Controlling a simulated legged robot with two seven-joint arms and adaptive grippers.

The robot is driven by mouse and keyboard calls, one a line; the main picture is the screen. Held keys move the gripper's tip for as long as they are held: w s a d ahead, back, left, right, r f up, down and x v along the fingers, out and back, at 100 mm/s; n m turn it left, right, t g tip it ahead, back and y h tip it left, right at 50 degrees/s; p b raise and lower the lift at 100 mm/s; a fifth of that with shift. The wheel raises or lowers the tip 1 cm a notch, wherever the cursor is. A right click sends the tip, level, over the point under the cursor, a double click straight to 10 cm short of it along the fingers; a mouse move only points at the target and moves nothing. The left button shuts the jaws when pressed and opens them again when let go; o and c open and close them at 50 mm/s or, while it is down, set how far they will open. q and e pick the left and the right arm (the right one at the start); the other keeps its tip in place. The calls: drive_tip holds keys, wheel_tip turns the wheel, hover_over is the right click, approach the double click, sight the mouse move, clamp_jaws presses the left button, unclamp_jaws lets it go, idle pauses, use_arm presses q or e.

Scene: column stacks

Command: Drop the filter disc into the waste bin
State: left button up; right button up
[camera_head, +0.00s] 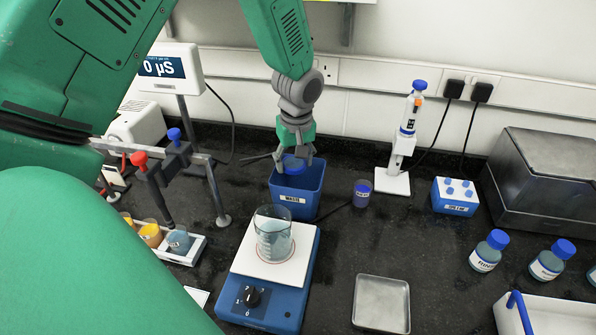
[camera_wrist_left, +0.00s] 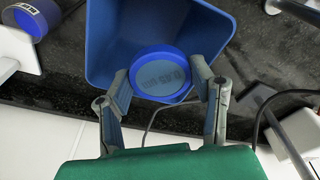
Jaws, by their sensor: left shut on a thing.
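The waste bin (camera_head: 299,201) is a blue open box with a "WASTE" label, standing behind the blue stirrer in the head view. In the left wrist view its blue inner wall (camera_wrist_left: 107,35) lies around and beyond the disc. The filter disc (camera_wrist_left: 160,75) is round with a blue rim and a grey face marked "0.45". My left gripper (camera_wrist_left: 163,86) is shut on the disc, one fingertip at each side. In the head view my left gripper (camera_head: 293,160) points down over the bin's opening, and the disc (camera_head: 295,167) shows blue below it. My right gripper is not in view.
A beaker (camera_head: 273,236) stands on the stirrer (camera_head: 262,300) just in front of the bin. A meter (camera_head: 172,70) and clamp rack (camera_head: 165,175) stand left. A metal tray (camera_head: 381,304) lies front right.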

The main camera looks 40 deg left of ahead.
use_arm(q)
drive_tip(key=shift+a+f, duration=0.1)
drive_tip(key=shift+a, duration=0.15)
drive_tip(key=o, duration=1)
drive_tip(key=shift+a, duration=0.1)
drive_tip(key=shift+c, duration=0.2)
drive_tip(key=shift+d, duration=0.2)
drive_tip(key=shift+d+r, duration=0.15)
drive_tip(key=shift+r, duration=0.4)
wheel_tip(320, 180, up, 11)
drive_tip(key=d, duration=0.1)
drive_tip(key=shift+s, duration=0.25)
drive_tip(key=shift+f, duration=0.1)
